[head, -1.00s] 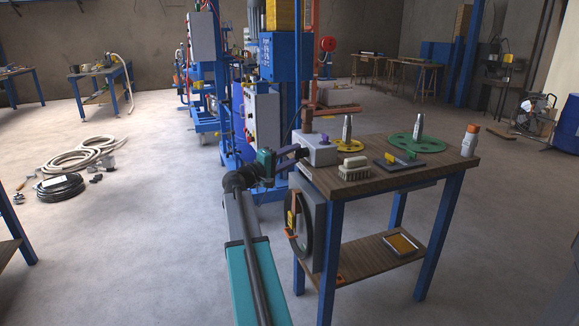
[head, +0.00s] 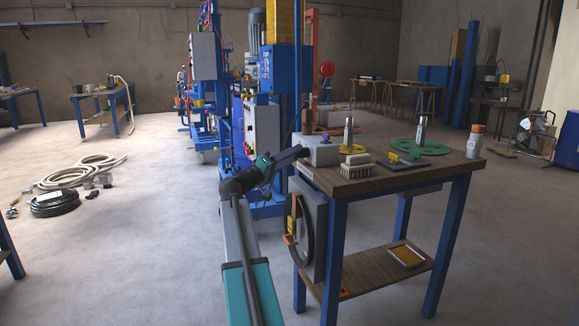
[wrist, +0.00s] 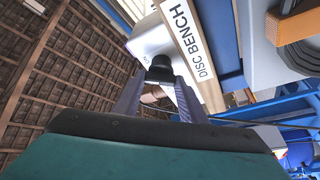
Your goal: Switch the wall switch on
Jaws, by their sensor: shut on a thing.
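The switch is a light grey box (head: 322,154) at the near left corner of the wooden bench top. In the wrist view its pale housing (wrist: 150,38) fills the upper middle, with a black round boss (wrist: 159,71) facing me. A reddish-brown handle (head: 325,135) shows just above the box in the head view, and a brown part (wrist: 151,98) shows between my fingers. My gripper (head: 303,152) reaches the box's left side. In the wrist view my gripper (wrist: 160,88) has its fingers on both sides of the handle and is shut on it. The contact is partly hidden.
A blue mixer frame stands behind. Hoses (head: 75,178) lie on the floor at left. Floor between is clear.

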